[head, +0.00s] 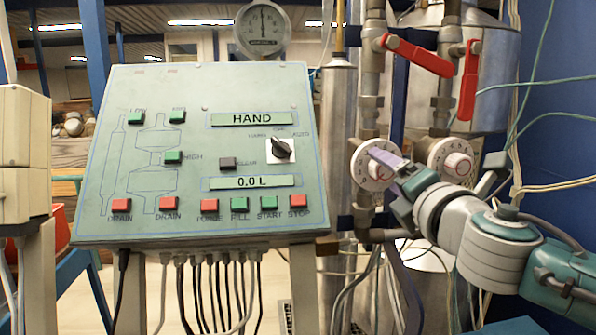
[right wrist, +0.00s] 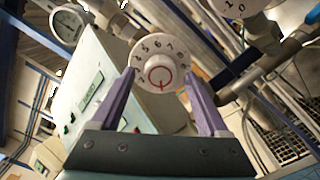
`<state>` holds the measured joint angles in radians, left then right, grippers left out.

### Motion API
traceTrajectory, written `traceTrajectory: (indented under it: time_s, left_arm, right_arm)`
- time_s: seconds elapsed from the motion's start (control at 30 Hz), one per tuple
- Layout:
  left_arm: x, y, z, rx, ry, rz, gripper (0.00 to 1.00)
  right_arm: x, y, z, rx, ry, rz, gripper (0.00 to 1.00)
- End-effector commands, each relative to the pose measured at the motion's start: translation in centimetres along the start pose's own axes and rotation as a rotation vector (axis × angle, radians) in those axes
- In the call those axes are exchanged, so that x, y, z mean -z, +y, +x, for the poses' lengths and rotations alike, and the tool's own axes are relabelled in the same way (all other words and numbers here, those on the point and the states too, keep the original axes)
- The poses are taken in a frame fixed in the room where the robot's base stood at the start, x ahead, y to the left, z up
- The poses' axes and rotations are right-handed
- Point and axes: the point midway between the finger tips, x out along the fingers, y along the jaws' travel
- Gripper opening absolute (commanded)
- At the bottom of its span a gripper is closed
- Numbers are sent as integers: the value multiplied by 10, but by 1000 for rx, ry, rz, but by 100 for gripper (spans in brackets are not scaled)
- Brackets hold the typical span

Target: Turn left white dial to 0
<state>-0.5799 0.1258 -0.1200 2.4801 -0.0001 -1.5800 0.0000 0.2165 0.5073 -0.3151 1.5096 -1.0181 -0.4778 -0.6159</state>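The left white dial (head: 360,170) is on the pipework right of the control panel, partly hidden by my right gripper (head: 385,160). In the right wrist view the dial (right wrist: 158,54) shows numbers around its rim and a red mark on its central knob. The purple fingers of my right gripper (right wrist: 160,76) are apart, one at each side of the dial's lower part. I cannot tell whether they touch it. My left gripper is not in view.
A second white dial (head: 452,158) sits close to the right, behind my right arm. Red lever handles (head: 420,56) are above. The sloped green control panel (head: 130,85) stands left, reading "HAND" and "0.0 L". A round gauge (head: 263,29) is above it. Cables hang around the pipes.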

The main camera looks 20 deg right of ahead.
Motion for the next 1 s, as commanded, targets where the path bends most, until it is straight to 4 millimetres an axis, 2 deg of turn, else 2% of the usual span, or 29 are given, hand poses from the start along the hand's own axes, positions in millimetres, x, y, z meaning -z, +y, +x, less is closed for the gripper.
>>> traceTrajectory:
  time_s: [0.23, 0.37, 0.8, 1.0]
  left_arm:
    - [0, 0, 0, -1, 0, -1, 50]
    - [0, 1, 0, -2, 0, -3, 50]
    - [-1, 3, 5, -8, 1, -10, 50]
    - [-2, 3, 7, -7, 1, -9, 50]
  right_arm:
    - [0, 0, 0, 1, 0, 1, 82]
    - [0, 0, -7, 0, 1, 2, 82]
    - [1, -2, -81, 1, 3, 1, 82]
    - [0, -1, -98, 1, 0, 0, 82]
